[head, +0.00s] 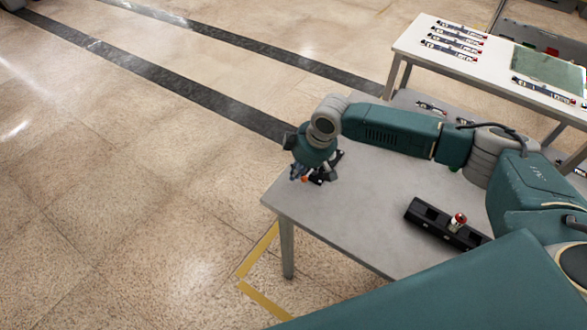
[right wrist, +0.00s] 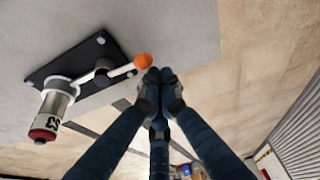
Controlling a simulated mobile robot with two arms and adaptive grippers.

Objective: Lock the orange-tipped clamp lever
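The clamp lever (right wrist: 122,70) shows in the right wrist view as a pale arm ending in an orange ball tip (right wrist: 143,61). It is joined to a clamp on a black base plate (right wrist: 75,66). A silver cylinder marked S3 with a red end (right wrist: 50,112) stands at the clamp. My right gripper (right wrist: 160,76) has its dark fingertips together, close beside the orange tip; I cannot tell whether they touch it. In the head view, my right gripper (head: 302,177) is over the grey table's left corner and largely hides the clamp. My left gripper is out of view.
A black holder (head: 432,218) with a red-topped piece (head: 458,220) lies on the grey table (head: 365,215) to the right. A white table (head: 430,55) behind carries several dark tools and a green panel (head: 548,65). Open floor lies left.

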